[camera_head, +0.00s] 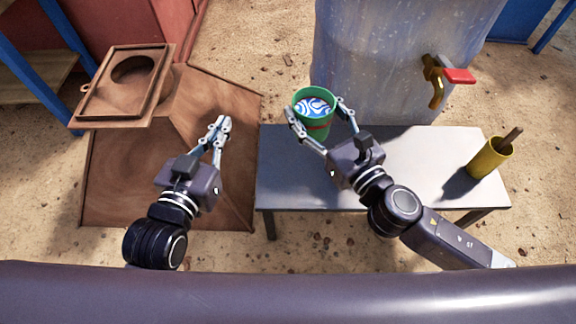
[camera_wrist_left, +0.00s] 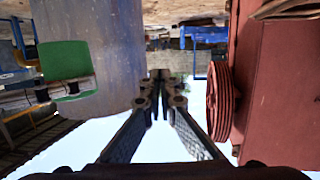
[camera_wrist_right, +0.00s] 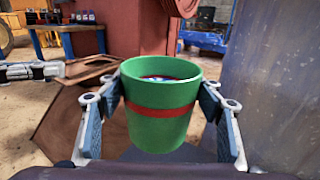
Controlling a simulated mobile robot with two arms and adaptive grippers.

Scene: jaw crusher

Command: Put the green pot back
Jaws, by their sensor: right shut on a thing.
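The green pot (camera_head: 317,124) has a red band and something blue and white inside. My right gripper (camera_head: 316,108) is shut on it, one finger on each side. The pot is upright at the far left of the grey table, and I cannot tell whether it touches the top. In the right wrist view the pot (camera_wrist_right: 160,128) sits between the fingers. It also shows at the left of the upside-down left wrist view (camera_wrist_left: 68,62). My left gripper (camera_head: 221,122) is shut and empty, left of the table, its fingertips together.
The grey table (camera_head: 415,165) is mostly clear. A yellow cup (camera_head: 488,160) with a brown stick stands at its right end. A large translucent tank (camera_head: 385,60) with a red-handled tap (camera_head: 440,78) stands behind it. A rusty hatch (camera_head: 125,88) lies left.

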